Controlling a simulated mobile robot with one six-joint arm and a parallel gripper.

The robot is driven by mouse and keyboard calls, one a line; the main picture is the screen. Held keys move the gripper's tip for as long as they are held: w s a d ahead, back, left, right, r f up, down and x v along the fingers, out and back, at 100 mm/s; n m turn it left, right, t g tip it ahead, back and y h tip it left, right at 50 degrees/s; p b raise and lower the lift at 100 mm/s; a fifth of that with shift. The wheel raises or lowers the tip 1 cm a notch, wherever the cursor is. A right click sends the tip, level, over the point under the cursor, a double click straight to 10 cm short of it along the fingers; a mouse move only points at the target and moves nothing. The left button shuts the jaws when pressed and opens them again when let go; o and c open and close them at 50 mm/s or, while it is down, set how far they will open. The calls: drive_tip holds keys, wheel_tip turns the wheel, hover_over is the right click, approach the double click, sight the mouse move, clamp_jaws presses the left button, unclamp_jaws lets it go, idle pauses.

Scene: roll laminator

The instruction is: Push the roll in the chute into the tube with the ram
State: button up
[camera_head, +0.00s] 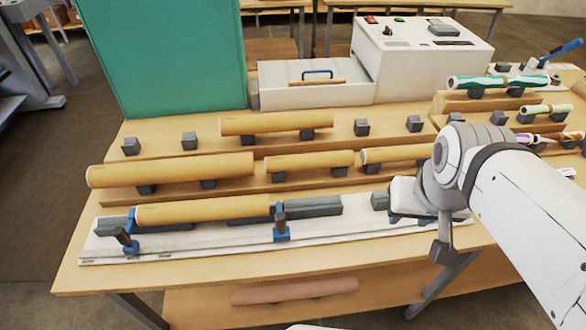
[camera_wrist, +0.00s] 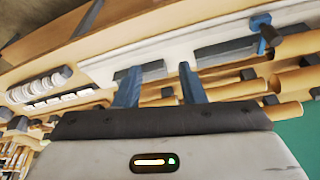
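A tan tube (camera_head: 205,210) lies in two blue clamps on a white base plate (camera_head: 180,245) near the table's front edge. The tube's end and one clamp also show in the wrist view (camera_wrist: 292,45). A dark grey chute (camera_head: 315,206) adjoins the tube's right end; I cannot make out a roll inside it. A small grey block (camera_head: 380,200) stands further right, beside my gripper; I cannot tell whether it is the ram. My gripper (camera_head: 410,218) is low over the plate's right end. In the wrist view its blue fingers (camera_wrist: 160,88) are apart with nothing visible between them.
Several tan tubes lie on stepped wooden racks behind the plate, one of them the long tube (camera_head: 170,169). Patterned rolls (camera_head: 497,83) lie at the right. A white machine (camera_head: 420,55) and a green panel (camera_head: 165,55) stand behind. The table's front strip is clear.

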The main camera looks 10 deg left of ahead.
drive_tip(key=shift+s+a, duration=0.15)
drive_tip(key=shift+o, duration=0.8)
drive_tip(key=shift+a, duration=0.1)
drive_tip(key=shift+o, duration=0.3)
drive_tip(key=w+a+f+n+g+b, duration=0.1)
drive_tip(key=w+a+f+n+b, duration=0.1)
drive_tip(key=a, duration=0.4)
drive_tip(key=w+a+f+n+g+b, duration=0.1)
drive_tip(key=w+a+f+b, duration=0.1)
drive_tip(key=w+a, duration=0.3)
drive_tip(key=shift+a+f+n+y+b, duration=0.2)
drive_tip(key=shift+a+n+y+b, duration=0.15)
drive_tip(key=shift+a+b, duration=0.55)
drive_tip(key=n+g+b, duration=0.1)
drive_tip(key=n+b, duration=0.1)
drive_tip(key=b, duration=0.1)
hover_over(281, 215)
wheel_tip(281, 215, down, 4)
drive_tip(key=shift+d+r, duration=0.1)
drive_tip(key=shift+r, duration=0.15)
drive_tip(key=shift+a+f, duration=0.25)
wheel_tip(281, 215, down, 7)
drive_tip(key=shift+f+p, duration=0.1)
drive_tip(key=shift+p, duration=0.25)
drive_tip(key=shift+s+d, duration=0.1)
clamp_jaws()
